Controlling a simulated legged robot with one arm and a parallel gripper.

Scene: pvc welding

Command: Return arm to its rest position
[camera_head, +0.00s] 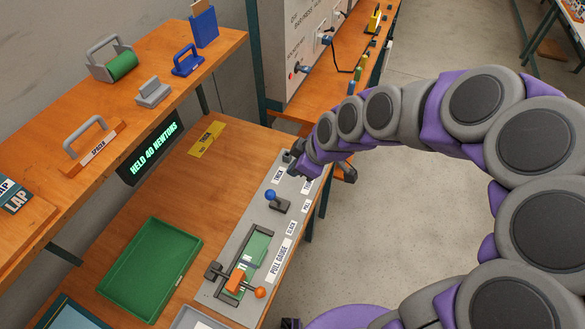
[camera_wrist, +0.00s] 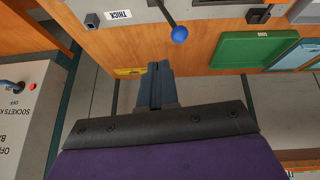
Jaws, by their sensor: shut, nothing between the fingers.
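My arm, purple and grey, arches in from the right in the head view. Its gripper (camera_head: 297,162) is at the far end of the grey pull gauge panel (camera_head: 227,292), near its top corner. I cannot tell whether it touches the panel. In the wrist view my gripper (camera_wrist: 157,68) is shut, its dark fingers together and empty. A blue-knobbed lever (camera_head: 271,195) stands on the panel, nearer than the gripper; its blue ball (camera_wrist: 180,35) also shows in the wrist view. An orange-knobbed clamp (camera_head: 237,283) sits at the panel's near end over a green piece (camera_head: 256,248).
A green tray (camera_head: 150,268) lies on the bench left of the panel. A display (camera_head: 150,153) reads "HELD 40 NEWTONS". A shelf (camera_head: 45,122) holds several hand tools. A grey machine cabinet (camera_head: 302,62) stands behind. Open floor (camera_head: 390,215) lies to the right.

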